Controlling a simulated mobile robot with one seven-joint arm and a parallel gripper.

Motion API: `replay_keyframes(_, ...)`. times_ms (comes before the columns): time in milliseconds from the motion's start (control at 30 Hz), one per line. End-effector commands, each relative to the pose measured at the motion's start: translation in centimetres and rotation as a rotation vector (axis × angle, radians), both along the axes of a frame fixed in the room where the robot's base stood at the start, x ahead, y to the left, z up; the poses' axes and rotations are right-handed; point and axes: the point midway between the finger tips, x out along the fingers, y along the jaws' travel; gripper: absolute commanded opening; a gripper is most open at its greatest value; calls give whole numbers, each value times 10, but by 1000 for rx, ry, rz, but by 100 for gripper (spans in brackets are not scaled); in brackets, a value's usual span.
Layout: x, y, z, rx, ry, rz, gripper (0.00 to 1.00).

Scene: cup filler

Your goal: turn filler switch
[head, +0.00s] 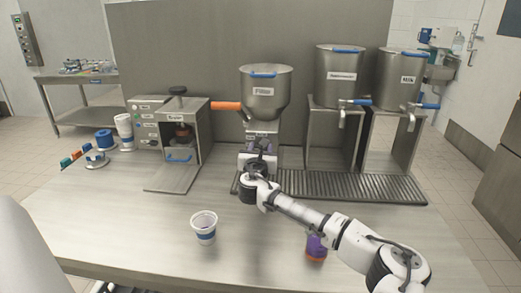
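The filler (267,97) is a steel hopper with a "Filler" label, standing at the middle of the table. An orange handle (227,106) sticks out from its left side; I cannot tell whether this is the switch. My gripper (257,158) is in front of the filler's lower part, below the hopper and to the right of and below the orange handle. My arm comes from the lower right. The gripper's fingers are small and partly hidden, so I cannot tell whether they are open or hold anything. The lower front of the filler is partly covered by my gripper.
A sealer-like machine (150,122) stands left of the filler. Two labelled steel tanks (339,75) with blue-handled taps stand at right on box stands. A white and blue cup (204,228) is at the front; a purple and orange cup (316,247) is partly behind my arm.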

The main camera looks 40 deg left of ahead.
Motion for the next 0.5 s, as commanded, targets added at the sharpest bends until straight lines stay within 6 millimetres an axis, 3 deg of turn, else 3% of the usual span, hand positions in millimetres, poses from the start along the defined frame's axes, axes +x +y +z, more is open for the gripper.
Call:
replay_keyframes(33, 0, 0, 0, 0, 0, 0, 36)
replay_keyframes(200, 0, 0, 0, 0, 0, 0, 17)
replay_keyframes(500, 0, 0, -2, 44, 29, 0, 17)
